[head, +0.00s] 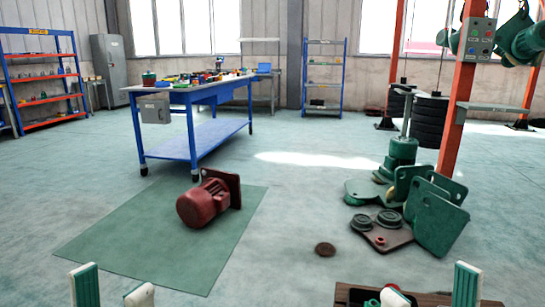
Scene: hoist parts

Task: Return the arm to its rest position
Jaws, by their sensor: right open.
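My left gripper (112,290) shows at the bottom left edge of the head view. Its fingers are apart with nothing between them. My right gripper (431,292) shows at the bottom right edge, its fingers apart. It appears in front of a brown box (348,290), which holds dark and red parts. I cannot tell how high the gripper is above the box. Both arms are mostly below the frame.
A red motor (203,204) lies on a green mat (150,225). Green hoist parts (438,215) and a small brown disc (325,249) lie on the floor at right, near an orange post (458,110). A blue workbench (190,142) stands behind.

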